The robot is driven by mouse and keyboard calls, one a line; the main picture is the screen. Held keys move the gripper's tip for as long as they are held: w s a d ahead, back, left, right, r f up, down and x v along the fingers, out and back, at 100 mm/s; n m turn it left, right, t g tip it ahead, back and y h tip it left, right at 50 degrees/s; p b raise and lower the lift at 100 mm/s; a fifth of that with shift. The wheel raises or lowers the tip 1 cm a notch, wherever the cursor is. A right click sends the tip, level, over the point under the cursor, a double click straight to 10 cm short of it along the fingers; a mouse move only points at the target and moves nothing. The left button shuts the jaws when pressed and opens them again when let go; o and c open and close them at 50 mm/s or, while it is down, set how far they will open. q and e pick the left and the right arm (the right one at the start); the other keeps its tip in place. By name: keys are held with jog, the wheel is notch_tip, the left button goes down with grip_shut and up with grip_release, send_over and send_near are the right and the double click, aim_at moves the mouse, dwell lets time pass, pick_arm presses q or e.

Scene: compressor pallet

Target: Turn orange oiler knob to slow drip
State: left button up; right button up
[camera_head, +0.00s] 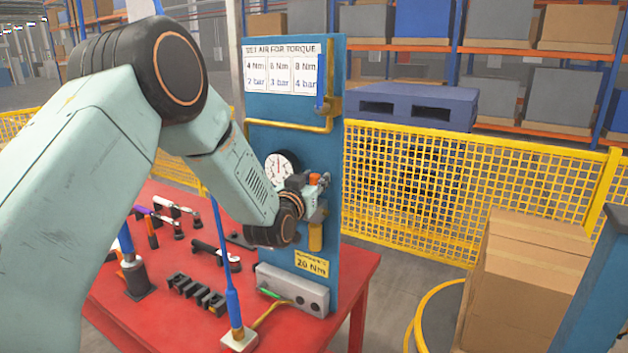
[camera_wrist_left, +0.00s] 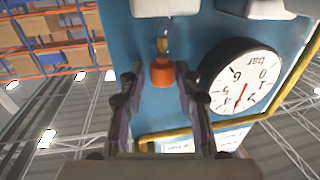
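The orange oiler knob (camera_wrist_left: 163,75) is in the left wrist view, which shows the panel upside down. A small sight glass with amber liquid (camera_wrist_left: 163,45) and a pale body (camera_wrist_left: 165,8) adjoin it. My left gripper (camera_wrist_left: 161,70) is open, with one fingertip on each side of the knob and a narrow gap apparent on both sides. In the head view, the left gripper (camera_head: 319,181) is at the blue panel (camera_head: 290,120), partly hiding the orange knob (camera_head: 314,178). An amber bowl (camera_head: 315,237) hangs below. My right gripper is not in view.
A pressure gauge (camera_wrist_left: 242,88) is close beside the gripper. A yellow pipe (camera_wrist_left: 180,138) crosses the panel near the fingers. The red table (camera_head: 150,315) holds several tools. A yellow fence (camera_head: 420,190) and cardboard boxes (camera_head: 530,270) are to the right.

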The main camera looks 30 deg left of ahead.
pick_arm(q)
jog(key=shift+c, duration=1.1)
jog(key=shift+s+a, duration=0.2)
jog(key=shift+c, duration=1.4)
jog(key=shift+d, duration=0.15)
grip_shut()
jog(key=shift+r, duration=0.1)
jog(key=shift+h, duration=0.3)
